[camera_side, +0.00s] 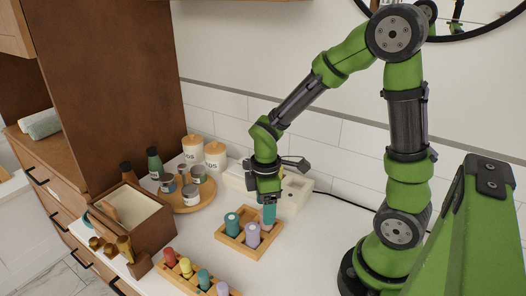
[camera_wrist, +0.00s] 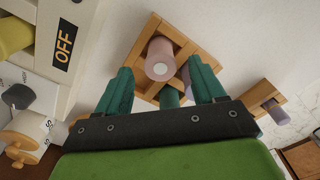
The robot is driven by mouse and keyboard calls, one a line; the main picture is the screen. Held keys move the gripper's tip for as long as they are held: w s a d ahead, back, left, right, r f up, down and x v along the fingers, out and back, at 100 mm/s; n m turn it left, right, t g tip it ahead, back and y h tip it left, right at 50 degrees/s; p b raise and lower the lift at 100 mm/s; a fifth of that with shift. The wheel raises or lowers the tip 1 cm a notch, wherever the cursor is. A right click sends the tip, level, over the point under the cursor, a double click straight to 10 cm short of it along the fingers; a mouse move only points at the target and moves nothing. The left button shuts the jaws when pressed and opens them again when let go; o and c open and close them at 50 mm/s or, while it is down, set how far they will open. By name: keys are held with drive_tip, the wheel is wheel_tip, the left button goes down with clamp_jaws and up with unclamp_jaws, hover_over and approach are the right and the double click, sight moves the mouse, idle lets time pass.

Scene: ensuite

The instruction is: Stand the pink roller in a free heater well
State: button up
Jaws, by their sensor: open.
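The pink roller (camera_wrist: 160,52) stands in a wooden tray (camera_side: 237,248), its pale round end facing the wrist camera. A teal roller (camera_side: 232,225) and a lavender roller (camera_side: 252,237) stand in the same tray. The cream heater (camera_side: 292,195) stands behind the tray against the wall. Its OFF label (camera_wrist: 64,47) shows in the wrist view. My arm partly hides its wells.
A front rack (camera_side: 193,283) holds red, yellow, teal and lavender rollers. A brown open box (camera_side: 145,220) and a round wooden tray (camera_side: 190,203) with jars and bottles stand left. White canisters (camera_side: 215,155) stand by the wall. The counter right of the wooden tray is clear.

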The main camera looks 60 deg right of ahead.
drive_tip(key=shift+f, duration=1.6)
drive_tip(key=shift+c, duration=0.5)
drive_tip(key=c, duration=1)
wheel_tip(320, 180, up, 9)
drive_tip(key=shift+d+r, duration=0.1)
drive_tip(key=shift+c, duration=0.2)
drive_tip(key=d+r, duration=0.1)
drive_tip(key=d, duration=1.5)
drive_tip(key=f, duration=0.8)
drive_tip(key=shift+s, duration=0.2)
